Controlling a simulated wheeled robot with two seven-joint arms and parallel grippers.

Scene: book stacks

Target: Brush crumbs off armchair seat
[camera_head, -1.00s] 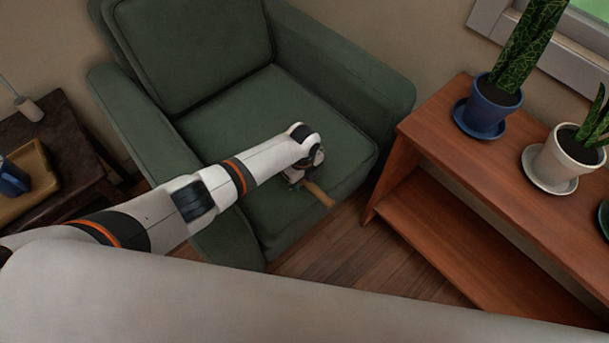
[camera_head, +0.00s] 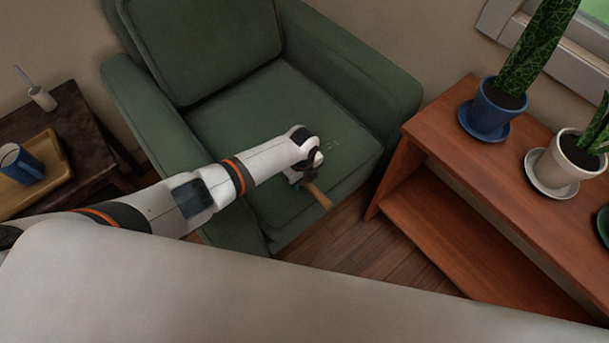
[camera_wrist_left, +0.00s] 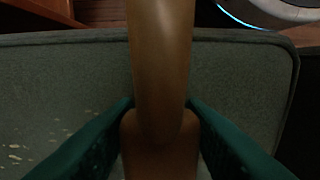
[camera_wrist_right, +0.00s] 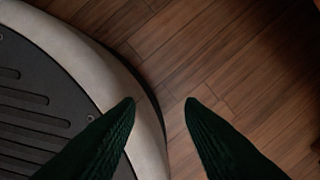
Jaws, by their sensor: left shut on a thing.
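The green armchair (camera_head: 250,115) stands in the middle of the head view. Pale crumbs (camera_head: 333,143) lie on its seat, just right of my left gripper. Crumbs (camera_wrist_left: 14,150) also show at the left of the left wrist view. My left gripper (camera_head: 305,183) is low over the front part of the seat. It is shut on a brown wooden handle (camera_wrist_left: 160,70), which also shows in the head view (camera_head: 319,196). The brush end is hidden. My right gripper (camera_wrist_right: 160,103) is open and empty above the wooden floor, seen only in its wrist view.
A wooden shelf (camera_head: 440,125) right of the chair bears plants in a blue pot (camera_head: 497,108) and a white pot (camera_head: 566,165). A dark side table (camera_head: 75,115) at left holds a tray (camera_head: 58,170) with a blue mug (camera_head: 30,168). My base is beside my right gripper.

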